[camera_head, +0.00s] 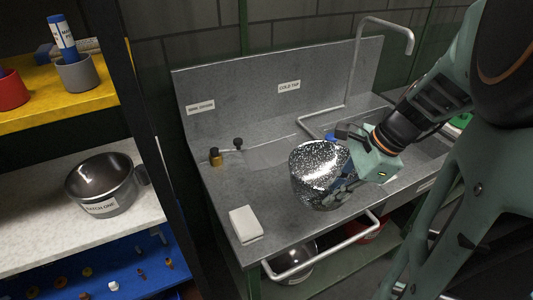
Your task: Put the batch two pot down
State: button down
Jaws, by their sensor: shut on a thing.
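A shiny speckled metal pot (316,168) is in the middle of the head view, over the grey metal sink counter (222,190). It looks tilted, with its mouth up and to the left. No label shows on its visible side, so I cannot read which batch it is. My gripper (348,178) comes in from the right and is shut on the pot at its right side. The fingertips are partly hidden against the pot. I cannot tell whether the pot's base touches the counter.
Another pot (103,186), labelled batch one, stands on the white shelf (30,232) at left. A white block (246,224) lies at the counter's front left. A tall tap (385,24) rises behind, and a rail (325,252) runs along the front. A pot (292,262) sits below the counter.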

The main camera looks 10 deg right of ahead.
aim_at(304, 193)
jog(key=w+a+f, duration=0.2)
jog(key=a, duration=0.1)
jog(key=w+a+f, duration=0.1)
jog(key=a, duration=0.1)
jog(key=shift+w+a, duration=0.1)
jog(key=shift+w, duration=0.25)
jog(key=x, duration=0.6)
jog(key=w+x, duration=0.1)
jog(key=x, duration=0.1)
jog(key=shift+a+f, duration=0.2)
jog(key=shift+a, duration=0.1)
jog(key=shift+w+f, duration=0.1)
jog(key=shift+f, duration=0.3)
jog(key=shift+f, duration=0.2)
jog(key=c, duration=2.1)
grip_release()
jog(key=shift+r, duration=0.1)
